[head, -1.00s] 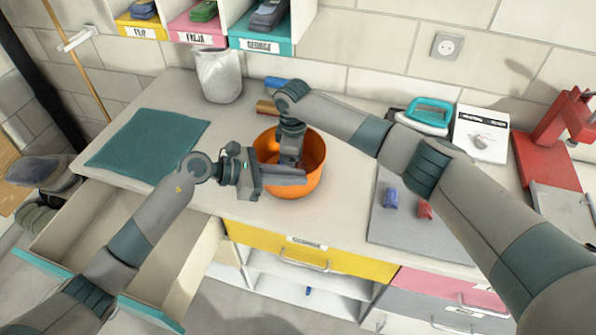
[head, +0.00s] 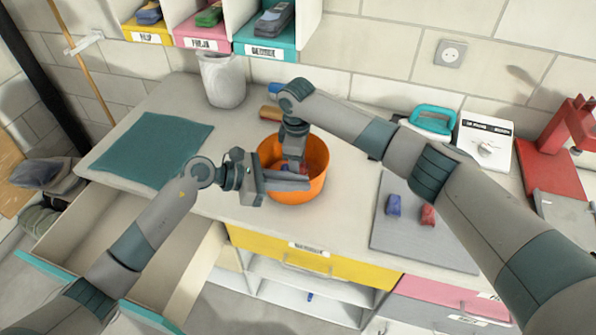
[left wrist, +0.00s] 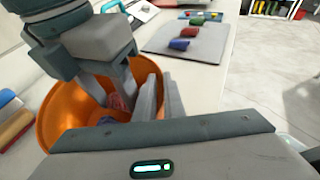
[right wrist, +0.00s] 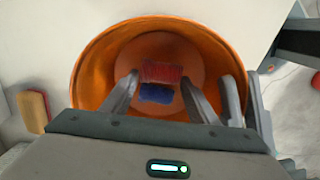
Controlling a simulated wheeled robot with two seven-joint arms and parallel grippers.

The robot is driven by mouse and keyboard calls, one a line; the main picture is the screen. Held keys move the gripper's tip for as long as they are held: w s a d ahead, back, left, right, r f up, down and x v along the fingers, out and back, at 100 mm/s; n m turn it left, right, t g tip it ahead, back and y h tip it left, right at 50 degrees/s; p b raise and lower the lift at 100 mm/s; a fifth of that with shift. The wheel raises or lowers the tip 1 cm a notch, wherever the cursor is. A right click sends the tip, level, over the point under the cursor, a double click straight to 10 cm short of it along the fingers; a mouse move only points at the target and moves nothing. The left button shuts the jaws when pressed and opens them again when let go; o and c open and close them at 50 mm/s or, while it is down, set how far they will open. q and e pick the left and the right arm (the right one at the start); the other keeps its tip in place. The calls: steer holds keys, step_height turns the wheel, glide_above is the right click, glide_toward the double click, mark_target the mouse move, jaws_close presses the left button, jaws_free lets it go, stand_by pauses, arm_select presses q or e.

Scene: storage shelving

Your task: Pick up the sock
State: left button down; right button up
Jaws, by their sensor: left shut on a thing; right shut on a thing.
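The orange bowl (head: 312,188) stands on the counter. In the right wrist view, a small red bundle (right wrist: 162,72), seemingly a rolled sock, lies over a blue one (right wrist: 156,94) inside the bowl (right wrist: 88,85). Whether the blue one is also pinched I cannot tell. My left gripper (head: 300,181) comes from the left and is shut on the bowl's near rim, one finger inside and one outside, as the left wrist view (left wrist: 160,85) shows.
A grey mat (head: 400,240) to the right holds blue (head: 394,205) and red (head: 428,215) bundles. A teal cloth (head: 150,150) lies left. An open drawer (head: 100,222) juts out at the front left. A white pot (head: 223,82) stands behind.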

arm_select(q)
steer(key=shift+s+f, duration=0.1)
steer(key=shift+f, duration=0.1)
arm_select(e)
step_height(320, 180, up, 8)
steer(key=shift+r, duration=0.1)
stand_by(0.3)
arm_select(q)
steer(key=c, duration=1.8)
jaws_free()
steer(key=shift+o, duration=0.2)
arm_select(e)
steer(key=shift+w, duration=0.1)
arm_select(q)
steer(key=shift+a+r, duration=0.1)
steer(key=v, duration=1.1)
steer(key=shift+a, duration=0.4)
steer(key=shift+r, duration=0.15)
